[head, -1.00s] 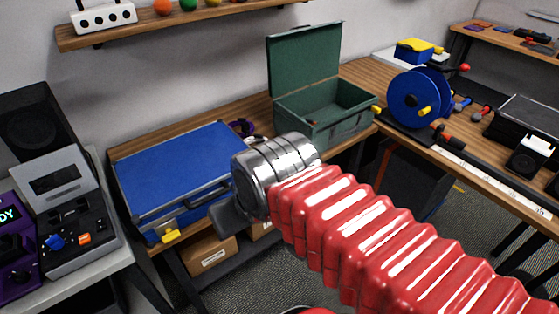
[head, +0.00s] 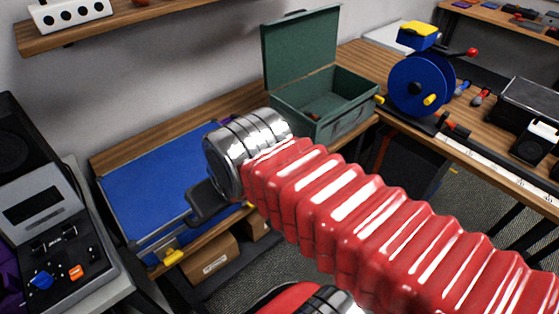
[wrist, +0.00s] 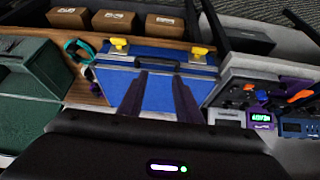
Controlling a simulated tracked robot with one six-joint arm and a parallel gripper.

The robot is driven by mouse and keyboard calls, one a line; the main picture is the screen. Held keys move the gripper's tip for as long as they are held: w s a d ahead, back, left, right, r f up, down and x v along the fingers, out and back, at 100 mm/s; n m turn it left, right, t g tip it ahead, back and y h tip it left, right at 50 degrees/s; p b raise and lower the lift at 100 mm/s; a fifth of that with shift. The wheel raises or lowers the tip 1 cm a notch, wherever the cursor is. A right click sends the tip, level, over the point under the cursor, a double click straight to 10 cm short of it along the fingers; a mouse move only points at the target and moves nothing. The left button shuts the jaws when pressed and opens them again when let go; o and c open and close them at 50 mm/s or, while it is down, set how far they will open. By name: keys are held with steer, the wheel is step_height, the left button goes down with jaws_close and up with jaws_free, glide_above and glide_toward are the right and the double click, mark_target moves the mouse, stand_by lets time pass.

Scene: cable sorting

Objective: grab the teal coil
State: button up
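The teal coil (wrist: 76,47) shows in the wrist view as a loop on the wooden bench, between the green case (wrist: 33,72) and the blue case (wrist: 160,78). I cannot make it out in the head view, where my silver and red arm covers that part of the bench. My gripper (wrist: 159,92) shows two dark fingers apart with nothing between them, over the blue case. The teal coil lies beyond the fingers and to their left in the wrist view.
A purple item (wrist: 89,73) lies close to the teal coil. The open green case (head: 320,103) stands right of the blue case, with its lid up. Cardboard boxes (head: 209,257) sit below the bench. A blue reel (head: 419,84) stands on the right bench.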

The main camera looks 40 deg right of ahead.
steer(key=shift+a, duration=0.1)
steer(key=o, duration=0.3)
steer(key=shift+f, duration=0.15)
steer(key=shift+o, duration=0.5)
steer(key=shift+f+m, duration=0.25)
steer(key=shift+m, duration=0.05)
steer(key=w+d+f+m+y, duration=0.3)
steer(key=d+f+m, duration=0.15)
steer(key=m, duration=0.45)
steer(key=w+d+f+m+y, duration=0.35)
steer(key=f+m, duration=0.25)
steer(key=m, duration=0.2)
steer(key=s+d+f+m+t+h, duration=0.1)
steer(key=d+f+m+t+h, duration=0.2)
steer(key=d+m, duration=0.6)
steer(key=s+d+f+m+t+h, duration=0.2)
steer(key=d+m, duration=0.7)
steer(key=d, duration=0.6)
step_height(320, 180, down, 2)
steer(key=t+h, duration=0.1)
steer(key=t, duration=0.2)
